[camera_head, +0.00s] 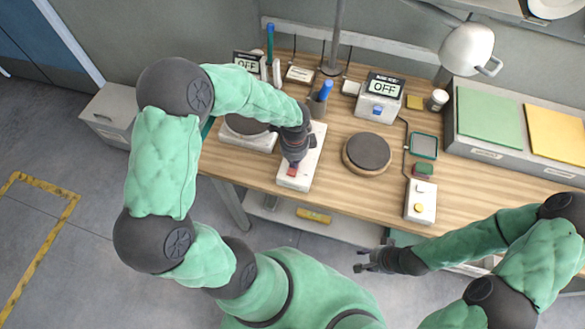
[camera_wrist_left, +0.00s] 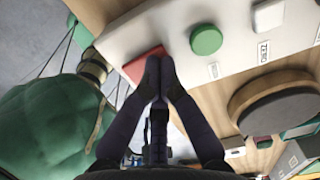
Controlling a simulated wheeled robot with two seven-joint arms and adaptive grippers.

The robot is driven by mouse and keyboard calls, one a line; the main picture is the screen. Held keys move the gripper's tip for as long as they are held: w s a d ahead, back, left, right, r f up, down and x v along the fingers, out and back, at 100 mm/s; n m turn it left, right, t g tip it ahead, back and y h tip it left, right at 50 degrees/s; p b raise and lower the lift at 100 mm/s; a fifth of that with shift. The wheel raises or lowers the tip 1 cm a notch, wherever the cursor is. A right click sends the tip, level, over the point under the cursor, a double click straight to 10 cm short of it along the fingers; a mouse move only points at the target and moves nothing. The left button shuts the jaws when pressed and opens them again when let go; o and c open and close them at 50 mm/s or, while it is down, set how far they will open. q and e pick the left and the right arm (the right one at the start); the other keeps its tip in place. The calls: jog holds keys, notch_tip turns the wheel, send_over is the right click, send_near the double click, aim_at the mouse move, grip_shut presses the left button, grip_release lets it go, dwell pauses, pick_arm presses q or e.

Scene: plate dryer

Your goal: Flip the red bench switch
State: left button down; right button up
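The red bench switch (camera_head: 292,171) sits at the near end of a white switch panel (camera_head: 313,147) by the table's front edge. My left gripper (camera_head: 294,163) is directly above the switch, pointing down. In the left wrist view the red switch (camera_wrist_left: 143,65) lies beside the fingertips (camera_wrist_left: 155,63), which are together with nothing between them. They overlap the switch's edge in view; whether they touch it I cannot tell. A green button (camera_wrist_left: 206,40) and a white one (camera_wrist_left: 268,15) are on the same panel. My right gripper (camera_head: 366,260) is empty, fingers apart, in front of the table.
A scale-like plate device (camera_head: 249,135) stands left of the panel and a round dark plate (camera_head: 368,152) right of it. A cup with a blue pen (camera_head: 325,91) is behind. A box with a yellow button (camera_head: 419,206) is at the front right. Two displays read OFF.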

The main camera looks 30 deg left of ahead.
pick_arm(q)
jog(key=shift+r+p, duration=2.95)
jog(key=shift+r, duration=0.6)
